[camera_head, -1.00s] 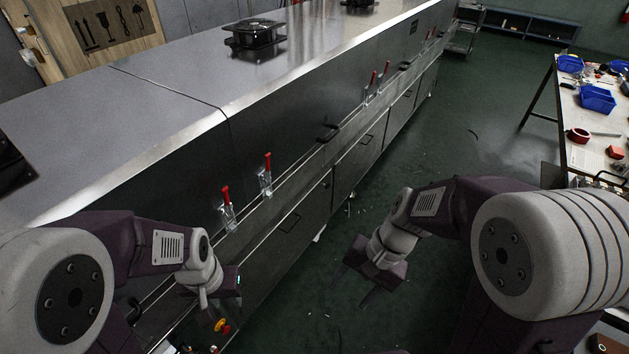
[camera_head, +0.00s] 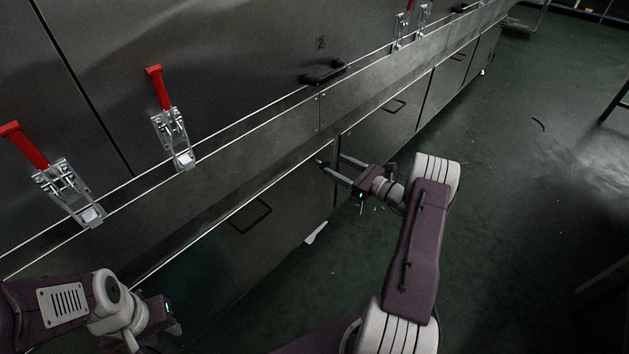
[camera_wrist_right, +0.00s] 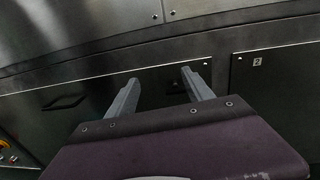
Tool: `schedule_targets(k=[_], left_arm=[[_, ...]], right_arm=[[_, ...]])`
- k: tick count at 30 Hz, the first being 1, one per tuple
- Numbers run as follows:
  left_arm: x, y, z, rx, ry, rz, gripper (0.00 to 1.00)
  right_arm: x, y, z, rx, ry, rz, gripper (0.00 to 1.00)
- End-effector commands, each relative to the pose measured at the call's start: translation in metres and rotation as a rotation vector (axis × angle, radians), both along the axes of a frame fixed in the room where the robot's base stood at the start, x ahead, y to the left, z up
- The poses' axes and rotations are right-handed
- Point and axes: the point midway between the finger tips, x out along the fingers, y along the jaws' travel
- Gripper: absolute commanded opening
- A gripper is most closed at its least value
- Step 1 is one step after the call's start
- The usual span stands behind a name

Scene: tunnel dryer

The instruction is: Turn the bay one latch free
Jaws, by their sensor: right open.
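Two metal toggle latches with red handles stand on the dryer's side at the left of the head view. One latch (camera_head: 68,190) is left of the vertical panel seam, its red handle tilted up to the left. The other latch (camera_head: 172,135) is right of the seam, its handle nearly upright. No bay one label is readable. My right gripper (camera_head: 330,162) is open and empty, in front of the lower panels, right of and below both latches. Its fingers also show in the right wrist view (camera_wrist_right: 158,85). My left gripper (camera_head: 170,318) is low at the left, its fingers unclear.
A panel marked 2 (camera_head: 320,43) has a black handle (camera_head: 323,73). Lower drawers with black pulls (camera_head: 251,216) run below a ledge. More red-handled latches (camera_head: 403,25) stand further along. The green floor (camera_head: 520,200) at right is mostly clear.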

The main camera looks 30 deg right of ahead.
Motion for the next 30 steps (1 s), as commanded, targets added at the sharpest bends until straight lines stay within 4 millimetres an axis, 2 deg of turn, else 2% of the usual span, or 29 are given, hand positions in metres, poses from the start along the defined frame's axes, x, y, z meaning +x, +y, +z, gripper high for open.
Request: schedule_targets(k=[1, 4, 7, 11, 14, 19, 24, 30], left_arm=[[0.0, 0.0, -0.026, 0.0, 0.0, 0.0, 0.36], [0.0, 0.0, -0.035, 0.0, 0.0, 0.0, 0.36], [0.0, 0.0, -0.035, 0.0, -0.001, 0.0, 0.36], [0.0, 0.0, -0.035, 0.0, -0.001, 0.0, 0.36], [0.0, 0.0, -0.045, 0.0, -0.001, 0.0, 0.36], [0.0, 0.0, -0.067, 0.0, -0.001, 0.0, 0.36], [0.0, 0.001, -0.079, 0.0, 0.0, 0.0, 0.36], [0.0, 0.0, -0.081, 0.0, 0.0, 0.0, 0.36]], right_arm=[[-0.009, -0.012, -0.037, 0.018, 0.016, -0.03, 0.6], [-0.018, -0.026, -0.055, 0.032, 0.029, -0.066, 0.6], [-0.021, -0.032, -0.054, 0.03, 0.028, -0.078, 0.6], [-0.018, -0.03, -0.053, 0.029, 0.029, -0.075, 0.6], [-0.004, -0.024, -0.055, 0.027, 0.027, -0.072, 0.6], [0.03, -0.009, -0.058, 0.026, 0.026, -0.07, 0.6], [0.055, 0.001, -0.055, 0.028, 0.026, -0.072, 0.6], [0.064, 0.004, -0.052, 0.029, 0.028, -0.074, 0.6]])
